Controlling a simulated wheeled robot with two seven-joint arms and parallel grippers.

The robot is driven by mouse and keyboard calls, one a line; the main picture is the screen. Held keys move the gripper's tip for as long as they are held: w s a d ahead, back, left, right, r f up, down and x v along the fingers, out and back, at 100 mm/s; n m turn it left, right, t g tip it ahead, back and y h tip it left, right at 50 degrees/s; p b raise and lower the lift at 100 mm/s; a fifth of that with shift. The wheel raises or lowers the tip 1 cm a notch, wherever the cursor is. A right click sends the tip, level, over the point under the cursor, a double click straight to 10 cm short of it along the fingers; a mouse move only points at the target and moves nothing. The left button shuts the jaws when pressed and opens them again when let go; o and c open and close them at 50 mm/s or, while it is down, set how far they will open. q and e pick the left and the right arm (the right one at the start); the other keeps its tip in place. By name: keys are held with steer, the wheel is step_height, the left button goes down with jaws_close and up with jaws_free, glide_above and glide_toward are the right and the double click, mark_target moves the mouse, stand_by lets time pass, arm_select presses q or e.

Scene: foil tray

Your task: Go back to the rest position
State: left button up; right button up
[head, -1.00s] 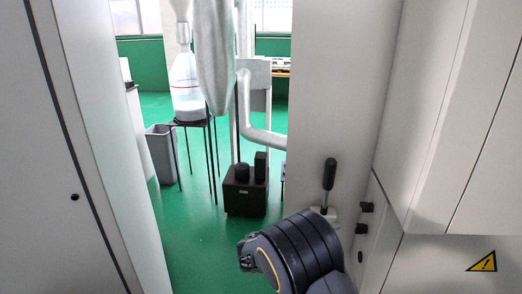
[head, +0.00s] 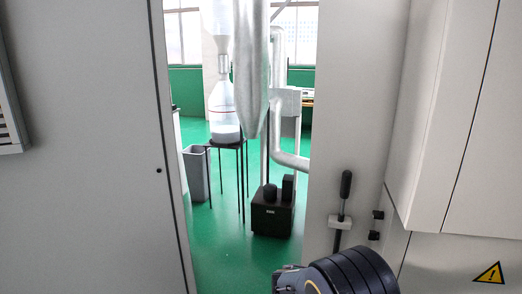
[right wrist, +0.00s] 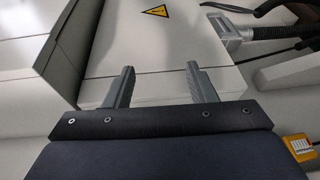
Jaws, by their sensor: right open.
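My right gripper (right wrist: 160,88) shows in the right wrist view with its two grey fingers well apart and nothing between them. It points toward a pale grey cabinet front with a yellow warning triangle. In the head view, part of my dark right arm shows at the bottom, right of the middle, but its gripper fingers cannot be made out. My left gripper is not in view. No foil tray is in view.
Grey cabinets (head: 85,150) stand close on the left and right (head: 465,130). Between them a narrow gap opens onto green floor (head: 235,262). Beyond are a black box (head: 272,217), a grey bin (head: 196,175) and a bottle on a stand (head: 223,112). A black-handled lever (head: 345,190) sticks out right.

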steer(key=s+d+f+m+g+y, duration=0.1)
steer(key=s+d+g+y, duration=0.1)
steer(key=s+y, duration=0.5)
steer(key=s+d+f+m+g+y, duration=0.1)
steer(key=s+d+g+y, duration=0.1)
steer(key=s+y, duration=0.5)
steer(key=s+a+r+t+y+p, duration=0.1)
steer(key=s+a+r+t+y, duration=0.2)
steer(key=s, duration=0.3)
steer(key=s+a+r+m+t+y, duration=0.1)
steer(key=s+a+r+t+y, duration=0.2)
steer(key=s+a+t, duration=0.2)
steer(key=shift+s+a+y+p, duration=0.35)
steer(key=shift+s+a, duration=0.4)
steer(key=shift+s, duration=0.45)
